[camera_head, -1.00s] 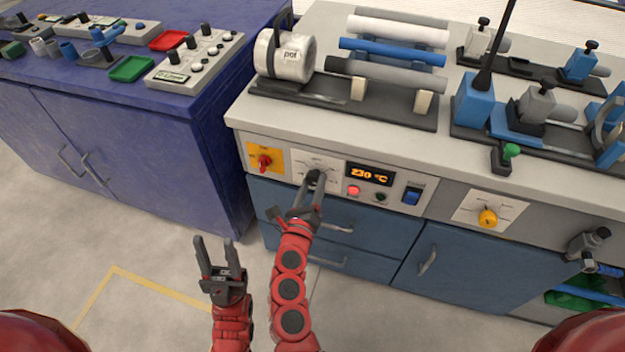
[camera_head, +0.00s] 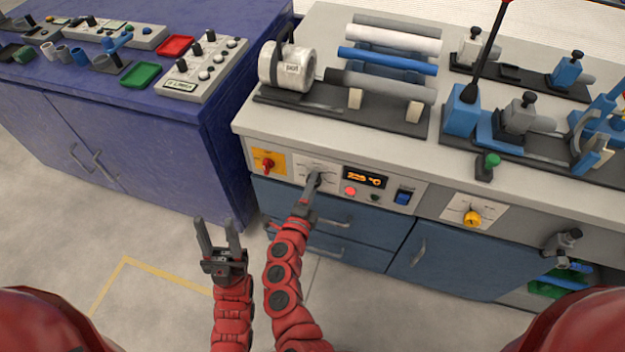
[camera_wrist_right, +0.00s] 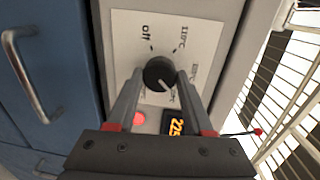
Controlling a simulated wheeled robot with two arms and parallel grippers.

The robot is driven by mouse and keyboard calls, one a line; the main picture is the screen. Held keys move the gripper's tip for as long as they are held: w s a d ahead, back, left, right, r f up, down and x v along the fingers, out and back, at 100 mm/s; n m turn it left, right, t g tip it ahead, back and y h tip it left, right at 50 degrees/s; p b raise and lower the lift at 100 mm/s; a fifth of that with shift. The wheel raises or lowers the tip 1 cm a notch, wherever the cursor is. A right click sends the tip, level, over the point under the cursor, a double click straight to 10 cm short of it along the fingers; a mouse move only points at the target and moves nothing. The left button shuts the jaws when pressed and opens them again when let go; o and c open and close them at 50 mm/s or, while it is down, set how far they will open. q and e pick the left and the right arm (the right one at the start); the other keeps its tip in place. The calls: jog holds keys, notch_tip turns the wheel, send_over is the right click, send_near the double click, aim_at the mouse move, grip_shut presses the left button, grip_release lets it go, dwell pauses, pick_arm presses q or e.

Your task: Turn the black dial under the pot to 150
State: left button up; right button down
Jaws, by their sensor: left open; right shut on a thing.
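The black dial (camera_wrist_right: 159,72) sits on a white plate marked "off" and 110°C, with other marks partly hidden. Its pale pointer line points to the lower right in the wrist view. My right gripper (camera_wrist_right: 157,84) is shut on the dial, one finger on each side; it also shows in the head view (camera_head: 314,184). The orange display (camera_head: 365,177) beside the dial reads about 225 °C. The white pot (camera_head: 287,67), a labelled cylinder, lies on the bench above. My left gripper (camera_head: 219,236) is open and empty, left of the right arm, over the floor.
A red knob on a yellow plate (camera_head: 267,164) is left of the dial. A red button (camera_head: 350,191) and a blue switch (camera_head: 404,194) are to its right. A yellow knob (camera_head: 472,218) is further right. Drawers (camera_head: 330,227) lie below.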

jog(key=shift+a+n+h+p, duration=0.15)
jog(key=shift+n+h+p, duration=0.25)
jog(key=shift+n+p, duration=3)
jog(key=shift+n+b, duration=0.5)
jog(key=shift+n, duration=0.2)
jog(key=shift+c, duration=1.5)
grip_release()
jog(key=shift+s, duration=0.1)
